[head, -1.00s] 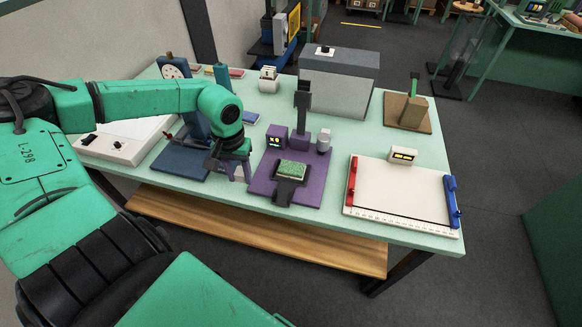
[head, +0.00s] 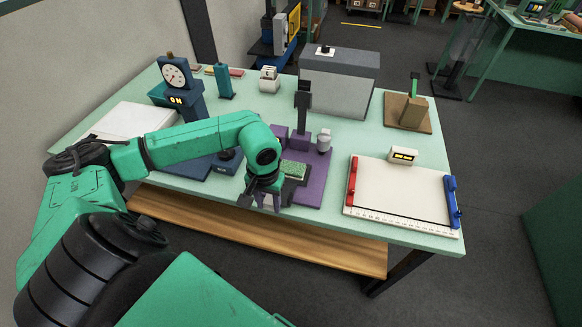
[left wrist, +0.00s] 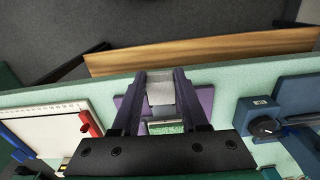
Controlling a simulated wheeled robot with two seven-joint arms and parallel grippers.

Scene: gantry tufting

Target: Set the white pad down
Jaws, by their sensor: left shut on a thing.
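My left gripper (head: 264,198) is shut on the white pad. In the left wrist view the pad (left wrist: 160,93) shows as a pale grey-white block between the two dark fingers. In the head view it is mostly hidden by the gripper. The gripper is over the front left part of the purple stand (head: 316,184), which shows around the fingers in the left wrist view. A speckled green pad (head: 294,171) lies on that stand, just right of the gripper. I cannot tell whether the white pad touches anything below. My right gripper is not in view.
A blue gauge press (head: 180,92) stands to the left. A white board (head: 400,190) with red and blue handles lies to the right. The purple stand's dark column (head: 303,100) rises behind the gripper. A grey box (head: 338,85) is at the back. Table between stand and board is clear.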

